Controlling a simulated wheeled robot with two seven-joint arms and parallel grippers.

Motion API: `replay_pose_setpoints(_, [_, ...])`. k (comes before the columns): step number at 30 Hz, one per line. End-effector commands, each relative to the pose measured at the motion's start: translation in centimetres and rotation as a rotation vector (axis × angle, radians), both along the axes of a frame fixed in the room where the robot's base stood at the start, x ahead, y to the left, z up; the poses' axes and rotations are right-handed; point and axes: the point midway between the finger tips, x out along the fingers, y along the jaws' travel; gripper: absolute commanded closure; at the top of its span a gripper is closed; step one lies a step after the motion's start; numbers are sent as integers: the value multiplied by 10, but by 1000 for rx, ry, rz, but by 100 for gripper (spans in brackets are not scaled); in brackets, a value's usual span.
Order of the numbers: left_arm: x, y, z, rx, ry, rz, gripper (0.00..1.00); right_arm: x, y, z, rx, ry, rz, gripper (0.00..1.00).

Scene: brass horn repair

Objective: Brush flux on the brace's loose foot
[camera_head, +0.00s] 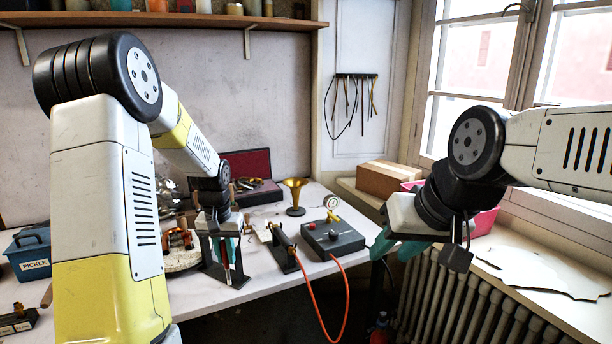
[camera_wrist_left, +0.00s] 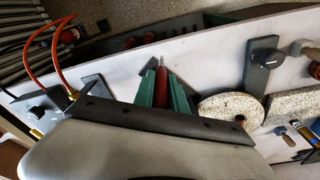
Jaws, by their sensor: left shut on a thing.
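My left gripper (camera_head: 226,262) is low over the workbench, its green fingers shut on a slim red-handled tool (camera_wrist_left: 161,86) with a thin pale tip. The tool also shows as a red strip in the head view (camera_head: 224,252); I cannot tell whether it is the flux brush. A dark stand (camera_head: 212,270) is right at the fingers. Copper-coloured parts (camera_head: 178,240) are on a pale round slab (camera_head: 184,262) to the gripper's left. I cannot make out the brace's loose foot or any flux. My right gripper (camera_head: 398,247) is empty, its teal fingers apart, beyond the bench's right end.
A dark control box (camera_head: 333,238) with a gauge and an orange hose (camera_head: 345,300) stands right of the left gripper. A brass bell (camera_head: 295,196) stands behind. A blue PICKLE tub (camera_head: 30,252) is at left. A radiator (camera_head: 470,310) is below the window.

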Motion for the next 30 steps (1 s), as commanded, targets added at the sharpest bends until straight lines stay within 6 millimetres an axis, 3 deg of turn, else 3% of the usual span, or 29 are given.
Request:
replay_pose_setpoints(1, [-4, -19, -7, 1, 3, -1, 100, 0, 0, 0, 0, 0, 0, 64])
replay_pose_setpoints(3, [-6, -34, -12, 1, 1, 12, 100, 0, 0, 0, 0, 0, 0, 64])
replay_pose_setpoints(9, [-12, -66, -24, 1, 1, 32, 100, 0, 0, 0, 0, 0, 0, 64])
replay_pose_setpoints(16, [-12, -62, -25, 1, 1, 37, 100, 0, 0, 0, 0, 0, 0, 64])
replay_pose_setpoints(24, [-51, -62, -74, 2, 3, 34, 100, 0, 0, 0, 0, 0, 0, 64])
replay_pose_setpoints(30, [-57, -61, -81, 0, -1, 37, 100, 0, 0, 0, 0, 0, 0, 64])
